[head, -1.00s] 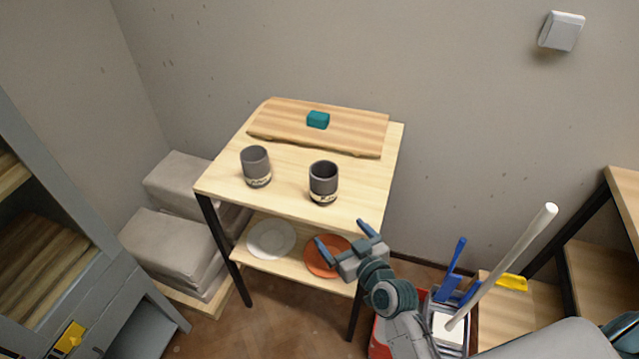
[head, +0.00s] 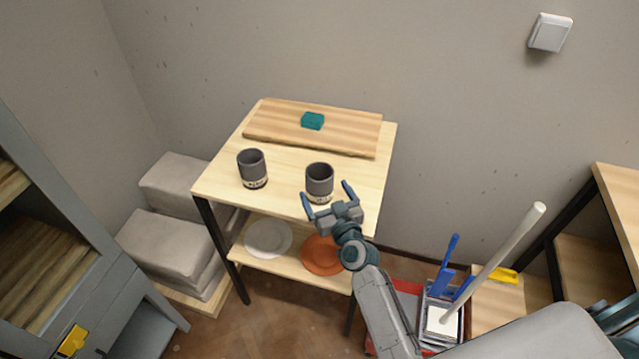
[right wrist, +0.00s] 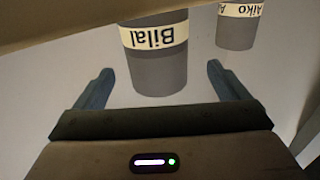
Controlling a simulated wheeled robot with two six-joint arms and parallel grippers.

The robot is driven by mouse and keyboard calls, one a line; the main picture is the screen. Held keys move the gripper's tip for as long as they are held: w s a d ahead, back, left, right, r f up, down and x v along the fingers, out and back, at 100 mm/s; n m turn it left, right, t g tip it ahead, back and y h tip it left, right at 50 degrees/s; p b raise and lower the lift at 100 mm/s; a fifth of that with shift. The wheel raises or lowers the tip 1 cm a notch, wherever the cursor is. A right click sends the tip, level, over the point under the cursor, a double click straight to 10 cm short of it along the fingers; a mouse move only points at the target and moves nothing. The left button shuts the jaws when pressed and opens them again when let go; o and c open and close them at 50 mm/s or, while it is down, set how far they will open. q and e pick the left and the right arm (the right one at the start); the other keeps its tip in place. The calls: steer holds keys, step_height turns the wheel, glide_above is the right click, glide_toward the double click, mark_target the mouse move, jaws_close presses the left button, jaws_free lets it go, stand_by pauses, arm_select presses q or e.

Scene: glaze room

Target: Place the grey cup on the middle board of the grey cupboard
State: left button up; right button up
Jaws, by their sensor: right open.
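Two dark grey cups stand upright on the light wood table. The right one (head: 319,180) bears the name "Bilal", readable upside down on the same cup in the right wrist view (right wrist: 155,60). The left one (head: 252,168) is labelled "Aiko" and also shows in the right wrist view (right wrist: 237,30). My right gripper (head: 328,192) is open, with its fingers at the near side of the Bilal cup, one to each side, not closed on it. The grey cupboard (head: 62,155) stands at the left edge, partly cut off, with wooden boards (head: 45,250) inside. My left gripper is not in view.
The table (head: 215,187) carries a wooden board (head: 350,135) with a teal block (head: 312,121). A white plate (head: 268,238) and an orange plate (head: 322,255) lie on its lower shelf. Grey sacks (head: 165,250) are stacked between cupboard and table. A red crate (head: 405,300) with tools stands right.

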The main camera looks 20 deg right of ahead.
mark_target(325, 189)
steer(key=w, duration=0.3)
steer(key=shift+w+f, duration=0.1)
steer(key=shift+w, duration=0.15)
steer(key=shift+s, duration=0.1)
steer(key=shift+c, duration=0.2)
steer(key=c, duration=1.1)
steer(key=shift+c, duration=0.4)
steer(key=shift+r, duration=0.2)
